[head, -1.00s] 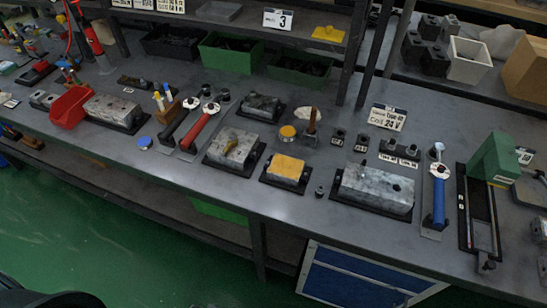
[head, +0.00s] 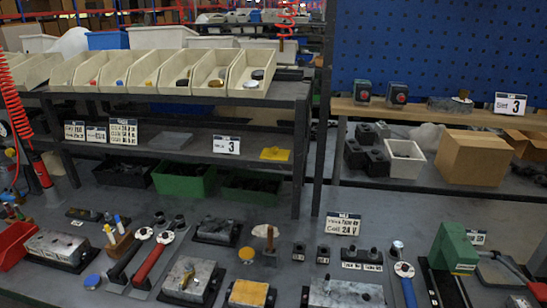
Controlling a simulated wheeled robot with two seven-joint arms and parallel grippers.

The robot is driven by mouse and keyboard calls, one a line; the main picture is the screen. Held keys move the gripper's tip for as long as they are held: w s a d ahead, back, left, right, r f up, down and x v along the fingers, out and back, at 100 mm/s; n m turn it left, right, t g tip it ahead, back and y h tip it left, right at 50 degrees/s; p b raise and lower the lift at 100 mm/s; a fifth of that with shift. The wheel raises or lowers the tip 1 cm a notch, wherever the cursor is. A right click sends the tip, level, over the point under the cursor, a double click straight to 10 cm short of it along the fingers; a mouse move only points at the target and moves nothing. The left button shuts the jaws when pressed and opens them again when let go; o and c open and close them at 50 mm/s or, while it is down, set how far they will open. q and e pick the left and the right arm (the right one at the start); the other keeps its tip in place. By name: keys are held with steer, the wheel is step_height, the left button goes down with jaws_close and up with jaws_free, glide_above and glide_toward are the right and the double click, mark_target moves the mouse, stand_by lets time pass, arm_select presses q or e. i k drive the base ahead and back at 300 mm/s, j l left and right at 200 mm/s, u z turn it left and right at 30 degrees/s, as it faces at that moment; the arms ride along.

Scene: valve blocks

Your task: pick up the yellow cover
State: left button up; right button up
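A flat yellow plate with a small raised part (head: 275,154) lies on the middle shelf, right of the "3" sign. A second yellow, flat rectangular piece (head: 248,293) sits on a grey block on the bench at the bottom edge of the view. I cannot tell from the picture alone which one is called the cover. Neither of my grippers is in the head view.
The bench (head: 290,222) holds several metal blocks, a red torque wrench (head: 152,258) and a green press (head: 454,248). Green bins (head: 184,180) stand under the shelf (head: 200,148). A dark post (head: 301,150) rises right of the shelf plate. Cream bins (head: 249,74) fill the top shelf.

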mark_target(275, 153)
steer(key=i+j, duration=0.1)
steer(key=j, duration=0.5)
steer(key=i+j, duration=0.1)
steer(key=j, duration=0.5)
steer(key=i+j, duration=0.1)
steer(key=j, duration=0.55)
steer(key=z, duration=1.55)
